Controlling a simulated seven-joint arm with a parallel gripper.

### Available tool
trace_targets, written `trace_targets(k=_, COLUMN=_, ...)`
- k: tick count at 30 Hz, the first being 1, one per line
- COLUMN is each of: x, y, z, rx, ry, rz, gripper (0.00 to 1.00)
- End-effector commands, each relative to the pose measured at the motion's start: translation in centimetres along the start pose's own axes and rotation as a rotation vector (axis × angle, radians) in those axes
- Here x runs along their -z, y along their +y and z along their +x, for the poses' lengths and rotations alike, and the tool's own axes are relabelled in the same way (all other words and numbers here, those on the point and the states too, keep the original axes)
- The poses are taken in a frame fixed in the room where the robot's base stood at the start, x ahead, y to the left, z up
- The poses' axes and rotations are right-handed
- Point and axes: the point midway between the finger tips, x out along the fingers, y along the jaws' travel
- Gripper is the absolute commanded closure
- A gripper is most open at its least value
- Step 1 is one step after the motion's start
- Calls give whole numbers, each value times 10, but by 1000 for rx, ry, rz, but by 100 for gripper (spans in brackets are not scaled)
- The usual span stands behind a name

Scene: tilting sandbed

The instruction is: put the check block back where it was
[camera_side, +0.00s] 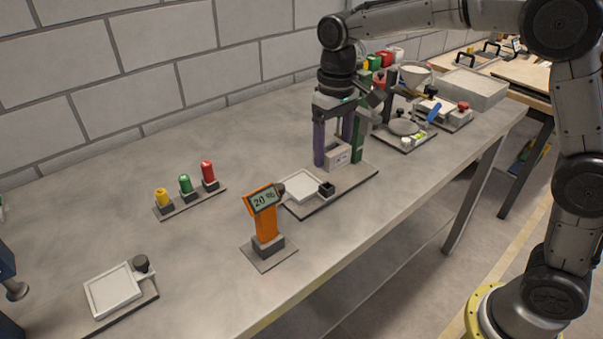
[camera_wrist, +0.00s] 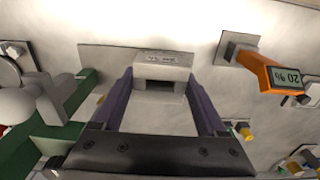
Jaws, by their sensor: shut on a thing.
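The check block (camera_side: 339,158) is a pale grey-beige block with small dark markings on its front face. It is between the purple fingers of my gripper (camera_side: 334,149), which are shut on it and point down. In the wrist view the block (camera_wrist: 163,61) shows at the fingertips, with a dark recess in its near side. The block is over the right part of a dark base plate (camera_side: 354,180), close to a green post (camera_side: 358,142). I cannot tell whether it touches the plate.
A white square tray (camera_side: 301,186) and a small black block (camera_side: 327,189) are at the plate's left end. An orange meter reading 20 % (camera_side: 265,225) stands in front. Yellow, green and red capped pieces (camera_side: 186,184) stand left. Bare bench lies between.

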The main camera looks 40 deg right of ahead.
Motion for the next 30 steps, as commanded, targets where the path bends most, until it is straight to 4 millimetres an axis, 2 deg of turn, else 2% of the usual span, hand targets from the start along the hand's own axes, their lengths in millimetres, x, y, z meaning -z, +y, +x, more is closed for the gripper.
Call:
trace_targets(k=4, x=33, y=-6, z=15, rx=0, ry=1, rz=-1, gripper=100)
trace_targets(k=9, x=55, y=-10, z=44, rx=0, ry=-1, rz=-2, gripper=100)
trace_targets(k=12, x=65, y=-11, z=56, rx=0, ry=1, rz=-2, gripper=100)
trace_targets(k=20, x=76, y=-13, z=68, rx=0, ry=2, rz=-2, gripper=100)
trace_targets(k=27, x=78, y=-13, z=100, rx=0, ry=0, rz=-2, gripper=100)
trace_targets(k=30, x=79, y=-13, z=102, rx=1, ry=3, rz=-2, gripper=100)
